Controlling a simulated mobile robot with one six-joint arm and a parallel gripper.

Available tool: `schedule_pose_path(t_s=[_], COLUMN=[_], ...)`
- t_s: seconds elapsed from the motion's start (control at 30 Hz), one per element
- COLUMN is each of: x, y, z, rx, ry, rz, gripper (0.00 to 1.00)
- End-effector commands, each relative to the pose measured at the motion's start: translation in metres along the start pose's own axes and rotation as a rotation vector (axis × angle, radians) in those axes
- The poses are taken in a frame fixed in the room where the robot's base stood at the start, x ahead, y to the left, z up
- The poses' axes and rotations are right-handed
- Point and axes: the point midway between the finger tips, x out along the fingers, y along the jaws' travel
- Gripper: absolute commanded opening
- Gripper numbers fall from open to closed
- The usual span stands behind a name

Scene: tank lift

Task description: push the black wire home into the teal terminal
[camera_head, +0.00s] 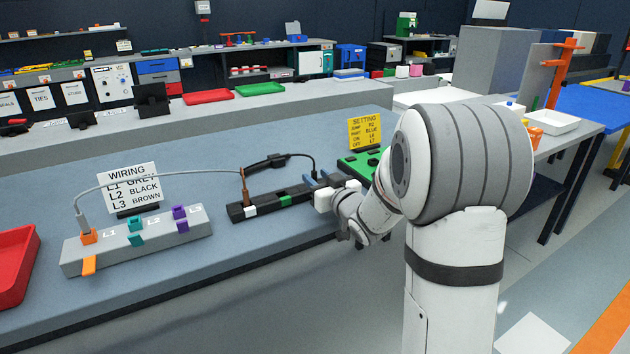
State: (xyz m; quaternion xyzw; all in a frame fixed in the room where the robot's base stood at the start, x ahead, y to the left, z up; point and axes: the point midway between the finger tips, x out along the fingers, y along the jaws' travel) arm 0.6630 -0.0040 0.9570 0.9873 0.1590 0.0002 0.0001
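The teal terminal (136,225), marked L2, is in the middle of a pale terminal block (160,238) at the left, between an orange and a purple terminal. No wire is seen in the teal one. The black wire (290,156) runs from a thick black piece near the brown wire (245,187) and bends down at its right end. That end is at or near the fingertips of my gripper (317,181), above a black rack (285,200). My gripper is small and partly hidden by my arm; I cannot tell whether its fingers hold the wire.
A grey wire (160,172) arches from the orange terminal (88,236) towards the brown wire, passing before the WIRING sign (127,187). A red tray (15,262) lies at the left edge. A yellow sign (364,131) and green board (357,163) are behind my gripper. The bench front is clear.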

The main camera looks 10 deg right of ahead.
Motion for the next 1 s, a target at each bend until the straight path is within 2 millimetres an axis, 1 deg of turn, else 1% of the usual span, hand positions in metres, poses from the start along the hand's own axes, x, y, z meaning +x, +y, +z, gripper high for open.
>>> schedule_pose_path(t_s=[0.07, 0.5, 0.87, 0.97, 1.0], x=[0.000, -0.001, -0.001, -0.001, -0.001], y=[0.000, 0.001, 0.001, 0.001, 0.002], z=[0.000, 0.000, -0.001, -0.010, -0.016], rx=[0.000, 0.000, 0.000, -0.002, -0.002], ry=[0.000, 0.000, 0.000, 0.003, 0.003], rz=[0.000, 0.001, 0.002, 0.002, 0.002], gripper=[0.36, 0.00, 0.00, 0.00, 0.00])
